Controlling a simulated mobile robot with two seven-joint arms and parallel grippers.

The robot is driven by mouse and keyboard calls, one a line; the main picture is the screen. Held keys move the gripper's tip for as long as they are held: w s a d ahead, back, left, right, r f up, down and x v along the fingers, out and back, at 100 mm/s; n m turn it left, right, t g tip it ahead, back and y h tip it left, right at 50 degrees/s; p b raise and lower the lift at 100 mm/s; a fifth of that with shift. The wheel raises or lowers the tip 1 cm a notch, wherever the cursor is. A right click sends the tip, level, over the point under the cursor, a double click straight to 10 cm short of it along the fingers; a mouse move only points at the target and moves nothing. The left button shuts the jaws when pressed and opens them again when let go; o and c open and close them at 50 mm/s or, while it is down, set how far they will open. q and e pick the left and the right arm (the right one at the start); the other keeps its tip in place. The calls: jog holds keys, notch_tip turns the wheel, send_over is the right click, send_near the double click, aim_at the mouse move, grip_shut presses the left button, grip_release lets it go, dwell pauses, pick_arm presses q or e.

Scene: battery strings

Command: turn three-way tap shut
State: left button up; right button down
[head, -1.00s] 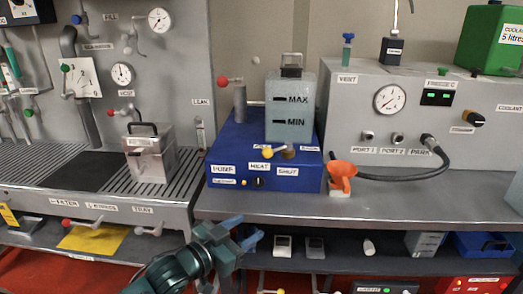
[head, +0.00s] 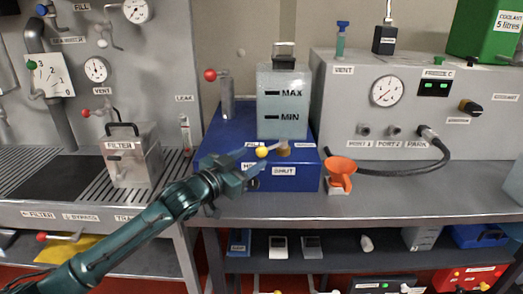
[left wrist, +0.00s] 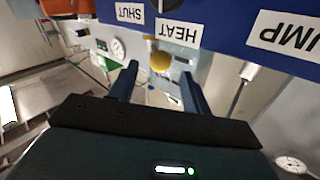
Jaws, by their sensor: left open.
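The three-way tap has a brass body (head: 284,149) on the blue unit (head: 300,186), below the clear MIN/MAX tank. Its lever ends in a yellow knob (head: 262,152) and points left. The SHUT label (head: 284,171) is on the front face below the brass body. My left gripper (head: 255,162) is open at the yellow knob and partly hides the labels left of SHUT. In the left wrist view the yellow knob (left wrist: 161,62) lies between and just past the open fingertips; contact cannot be told. My right gripper is not in view.
An orange funnel (head: 340,172) stands right of the blue unit. A red-knobbed lever (head: 211,75) rises behind it at the left. The filter box (head: 132,157) stands on the left bench.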

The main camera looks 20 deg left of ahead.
aim_at(258, 154)
pick_arm(q)
jog(key=shift+x, duration=2.75)
jog(key=shift+c, duration=0.5)
grip_shut()
